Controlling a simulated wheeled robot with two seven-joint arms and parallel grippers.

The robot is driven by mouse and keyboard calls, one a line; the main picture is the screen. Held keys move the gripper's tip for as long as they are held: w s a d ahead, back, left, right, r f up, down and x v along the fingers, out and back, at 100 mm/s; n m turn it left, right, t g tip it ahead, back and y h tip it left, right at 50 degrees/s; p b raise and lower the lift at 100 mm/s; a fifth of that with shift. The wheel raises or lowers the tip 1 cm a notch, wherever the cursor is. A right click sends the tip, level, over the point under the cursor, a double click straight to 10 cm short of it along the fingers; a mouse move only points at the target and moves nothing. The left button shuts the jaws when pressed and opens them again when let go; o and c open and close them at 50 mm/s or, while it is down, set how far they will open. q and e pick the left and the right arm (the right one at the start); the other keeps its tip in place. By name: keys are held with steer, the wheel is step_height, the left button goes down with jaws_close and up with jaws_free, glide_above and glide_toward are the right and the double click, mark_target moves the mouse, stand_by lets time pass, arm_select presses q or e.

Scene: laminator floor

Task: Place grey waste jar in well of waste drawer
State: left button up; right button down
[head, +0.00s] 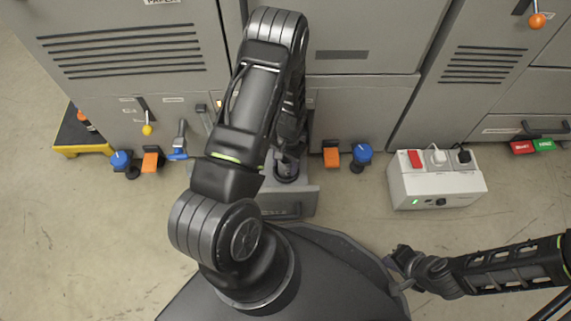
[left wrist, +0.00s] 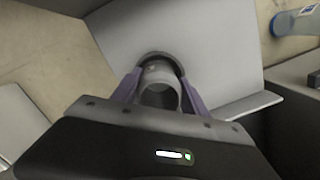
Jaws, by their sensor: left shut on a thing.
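The waste drawer (head: 308,203) is pulled out low at the middle of the cabinets; its light grey top (left wrist: 205,35) fills the middle of the left wrist view. My left gripper (head: 287,152) is over the drawer, pointing down. In the left wrist view its two fingers (left wrist: 160,92) are shut on the grey waste jar (left wrist: 158,73), a round, hollow-topped piece. The dark curved edge of the well (left wrist: 163,54) shows right behind the jar. How deep the jar sits in the well is hidden. My right gripper (head: 402,258) is at the lower right, away from the drawer.
A white power box (head: 436,190) with plugs stands on the floor to the right. Blue knobs (head: 361,154) and orange pedals (head: 331,154) flank the drawer. A yellow-edged platform (head: 80,150) is at the left. The floor at far left is clear.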

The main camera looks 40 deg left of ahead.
arm_select(q)
steer(key=o, duration=1)
steer(key=shift+f, duration=0.15)
steer(key=o, duration=0.5)
steer(key=shift+c, duration=0.2)
steer(key=shift+r, duration=0.5)
step_height(320, 180, up, 11)
steer(key=w+p, duration=0.1)
steer(key=p, duration=0.4)
steer(key=shift+w+r, duration=0.15)
steer(key=shift+w, duration=0.1)
